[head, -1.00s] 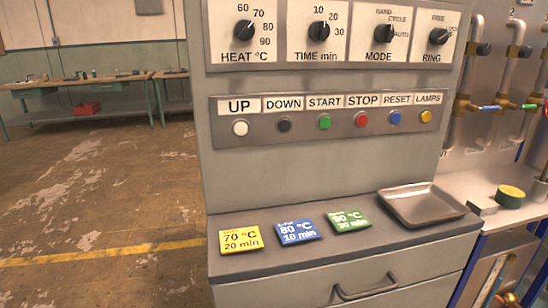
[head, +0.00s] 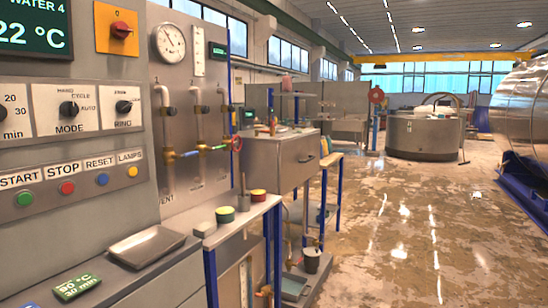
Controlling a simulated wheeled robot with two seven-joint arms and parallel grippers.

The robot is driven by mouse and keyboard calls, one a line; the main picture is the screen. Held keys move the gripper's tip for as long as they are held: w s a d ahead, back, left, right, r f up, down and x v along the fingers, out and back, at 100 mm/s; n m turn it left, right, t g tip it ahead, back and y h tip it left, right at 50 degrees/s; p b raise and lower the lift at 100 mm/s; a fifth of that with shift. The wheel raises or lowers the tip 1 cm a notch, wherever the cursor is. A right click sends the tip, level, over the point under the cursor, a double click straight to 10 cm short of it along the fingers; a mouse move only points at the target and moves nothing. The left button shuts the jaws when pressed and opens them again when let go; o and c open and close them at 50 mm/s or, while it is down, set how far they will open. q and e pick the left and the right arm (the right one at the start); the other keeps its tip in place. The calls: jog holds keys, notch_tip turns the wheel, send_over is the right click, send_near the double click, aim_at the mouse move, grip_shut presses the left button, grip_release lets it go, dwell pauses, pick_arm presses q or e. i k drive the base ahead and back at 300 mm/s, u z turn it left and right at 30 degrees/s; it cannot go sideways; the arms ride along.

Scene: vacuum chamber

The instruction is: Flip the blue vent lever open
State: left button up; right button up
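The small blue lever (head: 189,154) sits on a brass valve at the lower end of the left pipe on the grey pipe panel. It is small in the picture and lies roughly level; I cannot tell its exact setting. A label ending in "ENT" (head: 167,199) is on the panel below that pipe. Neither of my grippers is in view.
The control console (head: 65,150) with knobs and buttons stands at the left. A metal tray (head: 147,246) and a green card (head: 76,287) lie on its ledge. A side bench (head: 240,226) holds two round tins. Open floor (head: 400,235) is on the right.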

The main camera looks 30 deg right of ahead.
aim_at(191, 154)
jog(key=z, duration=0.55)
jog(key=i, duration=1)
jog(key=u, duration=0.1)
jog(key=k, duration=0.45)
jog(key=z, duration=1.45)
jog(key=i, duration=1.15)
jog(key=u, duration=2.75)
